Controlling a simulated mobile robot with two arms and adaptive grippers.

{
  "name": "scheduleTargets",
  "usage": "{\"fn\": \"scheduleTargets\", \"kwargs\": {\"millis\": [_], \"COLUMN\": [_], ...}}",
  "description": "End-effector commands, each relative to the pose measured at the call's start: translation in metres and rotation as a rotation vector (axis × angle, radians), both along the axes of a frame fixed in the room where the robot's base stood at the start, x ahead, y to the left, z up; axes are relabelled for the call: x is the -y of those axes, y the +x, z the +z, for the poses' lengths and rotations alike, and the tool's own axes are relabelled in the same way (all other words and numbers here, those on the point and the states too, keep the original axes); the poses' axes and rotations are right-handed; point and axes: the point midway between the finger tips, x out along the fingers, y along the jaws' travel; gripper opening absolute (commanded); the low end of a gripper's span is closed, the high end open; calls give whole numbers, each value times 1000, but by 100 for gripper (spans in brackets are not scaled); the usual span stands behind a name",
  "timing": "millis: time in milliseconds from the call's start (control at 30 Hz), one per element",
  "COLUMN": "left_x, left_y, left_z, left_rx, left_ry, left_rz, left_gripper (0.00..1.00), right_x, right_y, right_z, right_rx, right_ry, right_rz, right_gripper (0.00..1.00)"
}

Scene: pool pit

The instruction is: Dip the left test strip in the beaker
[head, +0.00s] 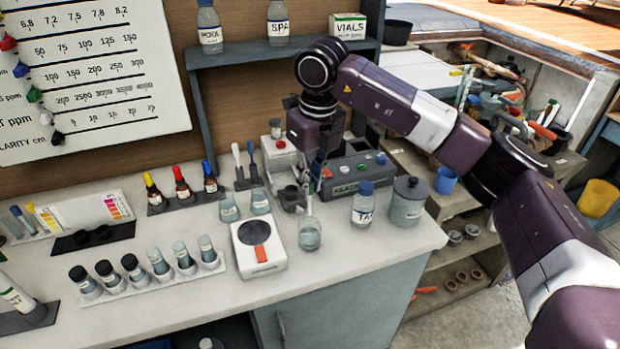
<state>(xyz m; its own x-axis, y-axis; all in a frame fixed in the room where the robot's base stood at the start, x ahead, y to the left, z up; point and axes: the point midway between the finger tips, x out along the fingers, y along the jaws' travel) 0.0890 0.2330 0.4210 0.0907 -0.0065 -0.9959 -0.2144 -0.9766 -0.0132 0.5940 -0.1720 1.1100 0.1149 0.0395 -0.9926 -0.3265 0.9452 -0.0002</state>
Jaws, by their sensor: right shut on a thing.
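My right gripper (308,186) points down over the counter, directly above a small clear beaker (310,240). It is shut on a thin, pale test strip, of which only a small part shows between the fingers and the beaker's mouth. The beaker stands upright at the counter's front, right of a white device with a dark round top. Whether the strip's lower end is inside the beaker or just above its rim is too small to tell. My left gripper is out of view.
A TAP bottle (362,204) and a lidded grey jar (408,201) stand right of the beaker. The white device (259,247) stands left, with two small glass vessels behind it. A dark reader box (352,176) is behind. A rack of vials (150,277) stands front left.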

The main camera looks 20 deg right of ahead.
Motion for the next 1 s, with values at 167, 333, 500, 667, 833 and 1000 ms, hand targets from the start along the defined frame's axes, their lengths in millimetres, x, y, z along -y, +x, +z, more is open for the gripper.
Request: {"fn": "scheduleTargets", "kwargs": {"millis": [167,333,500,667,833,1000], "left_x": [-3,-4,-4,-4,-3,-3], "left_y": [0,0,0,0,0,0], "left_z": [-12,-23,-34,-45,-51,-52], "left_rx": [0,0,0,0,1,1], "left_ry": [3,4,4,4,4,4], "left_rz": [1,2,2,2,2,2], "left_gripper": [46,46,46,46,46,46], "right_x": [0,0,0,0,0,0], "right_y": [0,0,0,0,0,0], "right_z": [-20,-36,-51,-65,-75,-77], "right_rx": [-2,0,0,0,-1,0], "right_ry": [-1,-1,0,0,0,0], "right_rz": [0,1,1,1,1,1], "right_gripper": [4,4,4,4,4,4]}}
